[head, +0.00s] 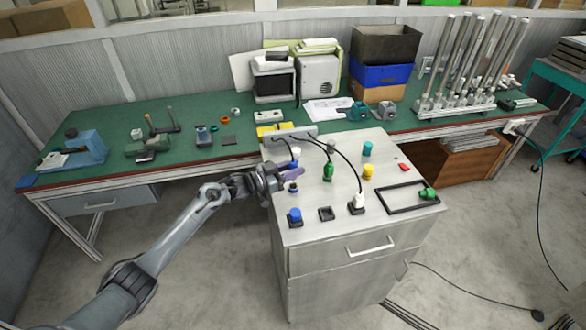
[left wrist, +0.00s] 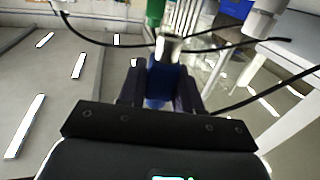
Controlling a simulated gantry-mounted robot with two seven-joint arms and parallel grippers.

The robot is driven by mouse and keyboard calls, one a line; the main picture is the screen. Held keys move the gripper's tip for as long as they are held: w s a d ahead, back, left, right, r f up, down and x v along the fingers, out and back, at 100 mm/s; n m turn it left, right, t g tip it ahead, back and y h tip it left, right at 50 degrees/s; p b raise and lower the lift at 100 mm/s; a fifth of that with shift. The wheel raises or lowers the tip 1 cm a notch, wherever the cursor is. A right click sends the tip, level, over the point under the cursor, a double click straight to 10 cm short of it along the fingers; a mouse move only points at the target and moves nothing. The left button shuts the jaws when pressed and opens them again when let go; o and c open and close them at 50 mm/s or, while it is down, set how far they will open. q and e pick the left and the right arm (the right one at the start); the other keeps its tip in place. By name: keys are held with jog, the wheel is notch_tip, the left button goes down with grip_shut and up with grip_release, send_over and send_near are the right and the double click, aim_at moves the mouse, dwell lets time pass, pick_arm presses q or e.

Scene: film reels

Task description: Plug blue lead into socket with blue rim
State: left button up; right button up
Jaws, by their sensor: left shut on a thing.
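The blue lead's plug (head: 293,165) is held by my left gripper (head: 287,174) just above the left part of the metal cabinet top. In the left wrist view the blue plug body (left wrist: 165,82) sits between the two dark fingers, with a grey top and a black cable. A small dark blue piece (head: 293,187) shows just below the gripper; I cannot tell whether it is part of the plug or a separate thing. A blue piece on a black base (head: 295,216) stands at the front left, beside an open dark square socket (head: 326,214). No blue rim is clear. My right gripper is out of view.
A green lead plug (head: 328,172) stands near the middle, and a white one (head: 358,202) stands in a dark base. Teal (head: 367,148) and yellow (head: 368,172) pieces stand behind. A black frame (head: 398,208) and green piece (head: 428,193) lie right. Black cables arch over the top.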

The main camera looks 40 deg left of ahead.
pick_arm(q)
jog(key=shift+f+b, duration=1.5)
jog(key=shift+f, duration=0.5)
jog(key=shift+p, duration=0.45)
jog(key=shift+f+b, duration=0.35)
jog(key=shift+f, duration=0.05)
dwell(0.3)
jog(key=o, duration=0.8)
jog(key=shift+c, duration=0.2)
